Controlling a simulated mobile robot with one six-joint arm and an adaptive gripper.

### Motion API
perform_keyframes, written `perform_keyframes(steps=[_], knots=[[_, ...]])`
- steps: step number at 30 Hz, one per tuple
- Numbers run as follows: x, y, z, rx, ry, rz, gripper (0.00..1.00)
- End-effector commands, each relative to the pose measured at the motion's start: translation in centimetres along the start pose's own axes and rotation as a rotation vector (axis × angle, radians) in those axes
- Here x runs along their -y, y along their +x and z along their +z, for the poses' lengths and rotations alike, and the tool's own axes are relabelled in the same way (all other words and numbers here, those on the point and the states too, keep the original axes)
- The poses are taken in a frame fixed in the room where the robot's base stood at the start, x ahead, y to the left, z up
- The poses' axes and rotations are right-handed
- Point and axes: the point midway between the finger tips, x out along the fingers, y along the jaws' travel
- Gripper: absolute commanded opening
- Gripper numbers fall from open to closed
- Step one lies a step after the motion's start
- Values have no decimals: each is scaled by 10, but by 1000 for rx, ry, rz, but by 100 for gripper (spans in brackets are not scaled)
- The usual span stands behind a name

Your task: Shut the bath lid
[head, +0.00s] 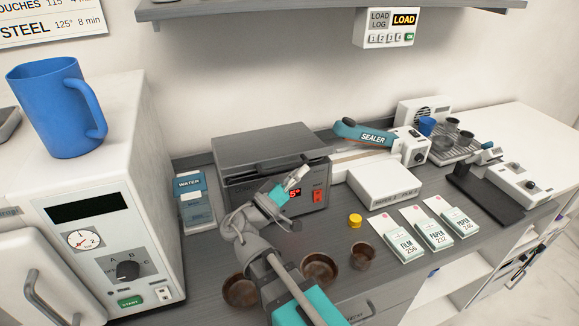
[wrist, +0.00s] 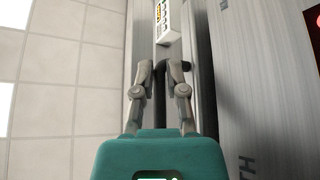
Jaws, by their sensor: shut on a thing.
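The bath (head: 262,190) is a dark grey metal box with a red display, standing on the counter in the head view. Its flat grey lid (head: 262,145) lies low over the top; I cannot tell whether it rests fully down. My gripper (head: 299,177) is at the bath's upper front edge, partly covering the front face. In the wrist view my gripper (wrist: 165,72) has its fingers closed in around a dark handle-like part at the lid's front edge. The bath's brushed metal front (wrist: 260,80) fills the right of that view. The grip itself is partly hidden by the fingers.
A blue and white water carton (head: 195,198) stands left of the bath, near a white steriliser (head: 110,235). A sealer (head: 372,137) and a white box (head: 384,185) are to the right. Brown bowls (head: 320,270) and a yellow cap (head: 355,220) lie in front.

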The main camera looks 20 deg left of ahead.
Motion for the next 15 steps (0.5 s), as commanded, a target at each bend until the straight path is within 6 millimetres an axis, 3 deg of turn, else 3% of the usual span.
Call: perform_keyframes(steps=[11, 15], knots=[[-6, 46, 36, 185, -103, -34, 0], [-11, 70, 59, 304, -164, -67, 0]])
